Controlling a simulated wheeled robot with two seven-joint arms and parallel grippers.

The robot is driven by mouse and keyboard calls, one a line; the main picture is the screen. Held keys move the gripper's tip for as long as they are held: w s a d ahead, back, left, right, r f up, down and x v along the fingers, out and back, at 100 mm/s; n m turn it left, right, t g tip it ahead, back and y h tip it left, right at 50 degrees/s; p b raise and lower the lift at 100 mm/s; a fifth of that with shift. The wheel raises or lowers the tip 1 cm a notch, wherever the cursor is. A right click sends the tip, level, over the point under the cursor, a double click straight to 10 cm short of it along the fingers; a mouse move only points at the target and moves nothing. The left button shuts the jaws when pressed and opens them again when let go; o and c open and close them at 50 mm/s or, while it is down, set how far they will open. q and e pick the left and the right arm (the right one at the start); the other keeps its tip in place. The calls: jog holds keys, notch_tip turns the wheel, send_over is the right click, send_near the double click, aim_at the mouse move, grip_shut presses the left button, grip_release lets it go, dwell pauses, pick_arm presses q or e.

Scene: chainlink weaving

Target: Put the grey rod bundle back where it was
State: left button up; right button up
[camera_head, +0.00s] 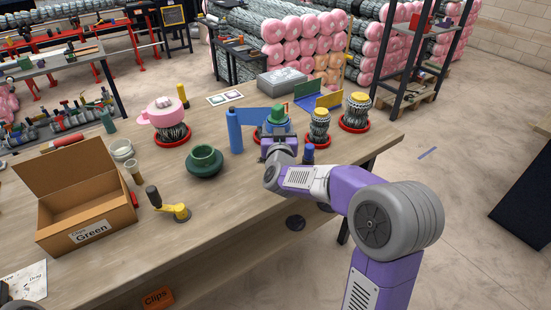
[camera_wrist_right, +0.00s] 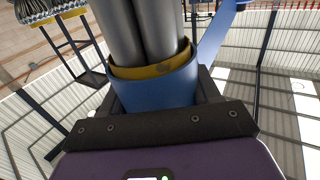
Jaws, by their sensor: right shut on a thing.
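The grey rod bundle (camera_wrist_right: 143,32) shows in the right wrist view as thick grey rods side by side. A yellow band (camera_wrist_right: 155,68) and a blue sleeve (camera_wrist_right: 158,92) wrap around its near end. My right gripper (camera_wrist_right: 160,100) is shut on this wrapped bundle, with dark fingers on both sides of the sleeve. In the head view my right gripper (camera_head: 277,143) is over the right part of the table, in front of a blue item with a green top (camera_head: 278,114). The rods cannot be made out clearly there.
On the wooden table (camera_head: 235,205), a blue bottle (camera_head: 235,132) and a dark green pot (camera_head: 204,161) stand left of my right gripper. Bundles on red dishes (camera_head: 318,126) (camera_head: 356,112) stand right of it. A cardboard box (camera_head: 85,207) is at the left.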

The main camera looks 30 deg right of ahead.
notch_tip(320, 180, down, 7)
jog(key=shift+w+f+b, duration=0.1)
jog(key=shift+f+b, duration=0.1)
jog(key=shift+b, duration=1)
jog(key=shift+r, duration=0.15)
jog(key=shift+f, duration=0.2)
jog(key=o, duration=1.6)
jog(key=shift+c, duration=0.2)
jog(key=shift+s+a+r, duration=0.1)
jog(key=shift+s+r, duration=0.05)
jog(key=shift+s, duration=0.05)
jog(key=p+v, duration=0.1)
jog(key=v, duration=1)
jog(key=shift+s, duration=0.35)
